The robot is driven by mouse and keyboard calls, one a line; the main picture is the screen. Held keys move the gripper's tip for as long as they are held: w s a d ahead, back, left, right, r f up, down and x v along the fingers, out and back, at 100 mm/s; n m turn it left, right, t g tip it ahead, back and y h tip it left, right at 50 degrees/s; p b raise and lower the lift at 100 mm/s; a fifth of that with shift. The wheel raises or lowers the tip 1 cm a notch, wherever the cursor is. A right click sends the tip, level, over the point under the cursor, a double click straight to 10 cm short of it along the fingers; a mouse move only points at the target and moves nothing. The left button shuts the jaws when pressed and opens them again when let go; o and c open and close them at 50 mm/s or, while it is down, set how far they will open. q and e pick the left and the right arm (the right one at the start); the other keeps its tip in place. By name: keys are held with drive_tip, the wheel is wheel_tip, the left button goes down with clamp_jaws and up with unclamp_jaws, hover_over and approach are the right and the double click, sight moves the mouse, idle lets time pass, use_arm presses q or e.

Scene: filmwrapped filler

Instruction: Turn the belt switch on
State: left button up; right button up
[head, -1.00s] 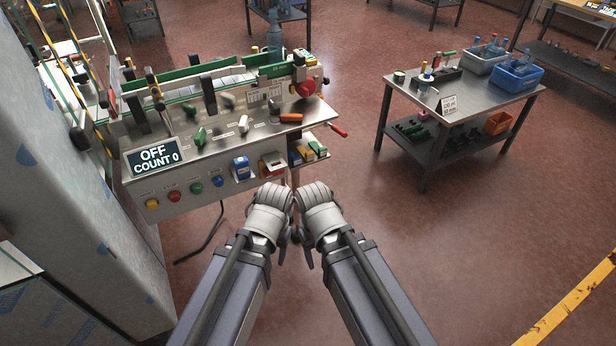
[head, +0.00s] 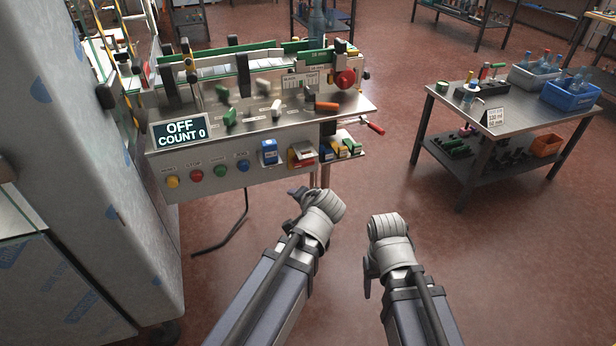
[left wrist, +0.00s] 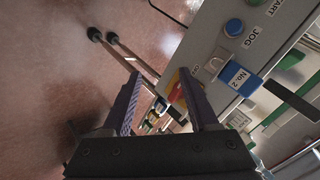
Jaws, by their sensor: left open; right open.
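The machine's front panel (head: 235,178) carries a display (head: 180,132) reading "OFF COUNT 0". On its right part is a red and yellow switch (head: 302,154), right of a blue tagged unit (head: 269,152). I cannot read which control is the belt switch. My left gripper (head: 322,203) is in front of and below the panel's right end, apart from it. In the left wrist view it is open and empty (left wrist: 160,74), with the red and yellow switch (left wrist: 176,94) seen between its fingers, partly hidden. My right gripper (head: 388,228) is open and empty, further right over the floor.
Yellow, red, green and blue buttons (head: 242,166) line the panel. Green and orange handles (head: 326,106) and a red knob (head: 345,80) are on the machine top. A red-ended lever (head: 375,128) juts out right. A steel table (head: 520,112) stands right; floor between is clear.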

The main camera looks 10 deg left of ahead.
use_arm(q)
drive_tip(key=w+a+f+m+t+y+b, duration=0.1)
drive_tip(key=w+a+f+m+t+b, duration=0.15)
drive_tip(key=w+a+t+b, duration=0.35)
drive_tip(key=m+t+h+b, duration=0.3)
drive_tip(key=m+t+b, duration=0.1)
drive_tip(key=m+b, duration=0.55)
approach(303, 166)
drive_tip(key=w+n, duration=0.1)
drive_tip(key=w, duration=0.1)
drive_tip(key=shift+w+a+r, duration=0.1)
drive_tip(key=shift+a+r, duration=0.1)
drive_tip(key=shift+a, duration=0.05)
drive_tip(key=shift+w, duration=0.1)
drive_tip(key=x, duration=0.7)
drive_tip(key=shift+w, duration=0.3)
clamp_jaws()
